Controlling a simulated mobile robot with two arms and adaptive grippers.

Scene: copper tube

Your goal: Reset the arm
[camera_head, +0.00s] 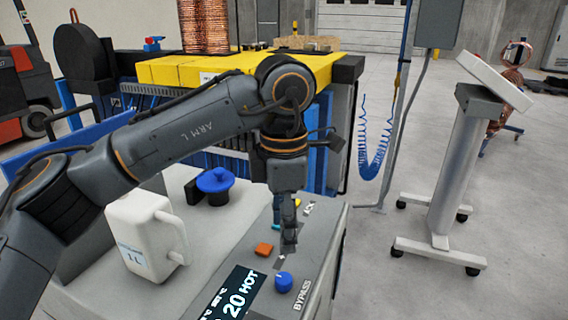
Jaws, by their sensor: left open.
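My left arm reaches in from the left, with its elbow high over the machine top. The left gripper (289,248) points down over the control panel (318,240) at the machine's right edge. It is open, and I see nothing held in it. Its fingertips are close to the panel, between an orange button (264,249) on the left and a blue knob (284,281) just below. I cannot tell whether the fingers touch the panel. My right arm and gripper are not in this view.
A white jug (146,232) stands left of the panel, and a blue cap (216,181) sits behind it. A dark display (236,295) lies at the front. A yellow-topped unit (190,68) with a copper coil (204,25) stands behind. A wheeled stand (455,165) is right, with free floor between.

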